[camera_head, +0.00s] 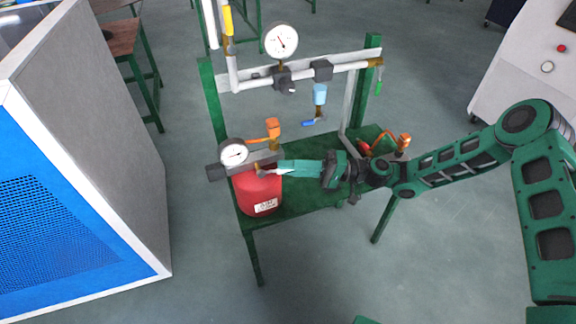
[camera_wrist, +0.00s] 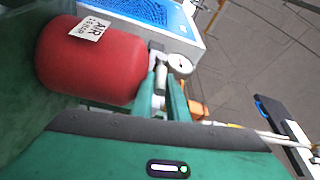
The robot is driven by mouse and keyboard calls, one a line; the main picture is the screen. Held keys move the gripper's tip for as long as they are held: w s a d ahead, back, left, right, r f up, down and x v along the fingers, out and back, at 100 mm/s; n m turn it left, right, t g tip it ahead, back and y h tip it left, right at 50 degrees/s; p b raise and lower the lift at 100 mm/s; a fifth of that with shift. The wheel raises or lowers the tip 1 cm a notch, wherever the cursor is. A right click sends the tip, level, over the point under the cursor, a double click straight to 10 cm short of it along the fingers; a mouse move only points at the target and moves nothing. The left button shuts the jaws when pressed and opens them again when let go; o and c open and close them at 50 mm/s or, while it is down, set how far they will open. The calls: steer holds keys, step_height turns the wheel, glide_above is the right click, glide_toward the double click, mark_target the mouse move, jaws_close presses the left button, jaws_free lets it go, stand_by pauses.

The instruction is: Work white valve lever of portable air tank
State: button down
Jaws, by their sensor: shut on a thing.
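The portable air tank (camera_head: 257,195) is a red cylinder standing upright on the green bench, with a white label on its front. It also shows large in the wrist view (camera_wrist: 92,62), labelled AIR. A round pressure gauge (camera_head: 234,153) sits at its top left. My gripper (camera_head: 276,171) reaches in from the right at the tank's top fitting. In the wrist view its two green fingers are closed on the white valve lever (camera_wrist: 160,82), close to the tank's end. The fingers hide most of the lever, so its angle is hard to tell.
The green bench (camera_head: 305,197) carries an orange-handled valve (camera_head: 272,130) behind the tank and another orange fitting (camera_head: 403,142) at right. A pipe rack with a large gauge (camera_head: 280,41) and blue-handled valve (camera_head: 318,105) stands behind. A blue-and-grey cabinet (camera_head: 120,140) stands left.

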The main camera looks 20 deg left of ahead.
steer(key=c, duration=1.7)
jaws_free()
steer(key=shift+w+f, duration=0.1)
steer(key=shift+f, duration=0.1)
steer(key=shift+r, duration=0.1)
steer(key=v, duration=1.1)
